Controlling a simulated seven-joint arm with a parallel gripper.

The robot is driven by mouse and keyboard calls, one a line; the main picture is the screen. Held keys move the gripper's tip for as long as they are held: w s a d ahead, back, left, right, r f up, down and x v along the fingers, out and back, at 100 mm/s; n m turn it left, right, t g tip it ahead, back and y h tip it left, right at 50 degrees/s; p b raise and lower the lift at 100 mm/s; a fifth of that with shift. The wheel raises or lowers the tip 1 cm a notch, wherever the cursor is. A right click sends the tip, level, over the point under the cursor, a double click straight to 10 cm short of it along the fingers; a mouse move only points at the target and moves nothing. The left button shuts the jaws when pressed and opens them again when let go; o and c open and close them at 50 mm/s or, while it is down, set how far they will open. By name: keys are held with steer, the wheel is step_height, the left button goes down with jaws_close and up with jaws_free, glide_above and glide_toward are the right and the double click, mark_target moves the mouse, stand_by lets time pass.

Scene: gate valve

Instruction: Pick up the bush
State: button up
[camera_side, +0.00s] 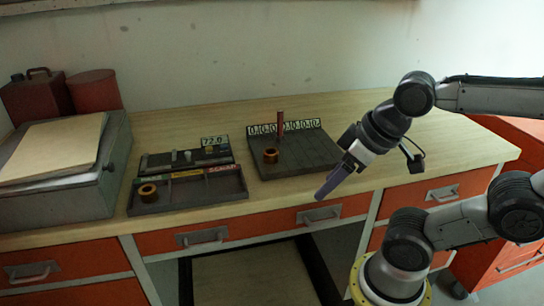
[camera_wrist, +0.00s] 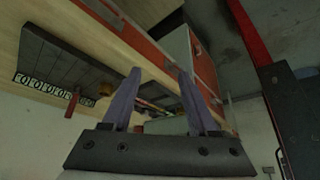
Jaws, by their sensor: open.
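Two brass-coloured rings that could be the bush are in the side view. One ring (camera_side: 271,156) stands on the grey slatted board, in front of a thin red upright rod (camera_side: 280,124). The other ring (camera_side: 148,191) sits in the left part of a dark shallow tray (camera_side: 205,200). I cannot tell which is the bush. My gripper (camera_side: 322,194) is to the right of the board, over the bench's front edge, with its fingers pointing down and left.
The grey board (camera_side: 315,153) has number labels along its back and also shows in the wrist view (camera_wrist: 80,62). A grey box (camera_side: 70,195) and red canisters (camera_side: 93,92) stand at the left. The bench (camera_side: 440,130) is clear at the right. Orange drawers (camera_side: 440,195) are below.

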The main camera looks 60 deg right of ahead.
steer(key=o, duration=0.4)
steer(key=shift+c, duration=0.2)
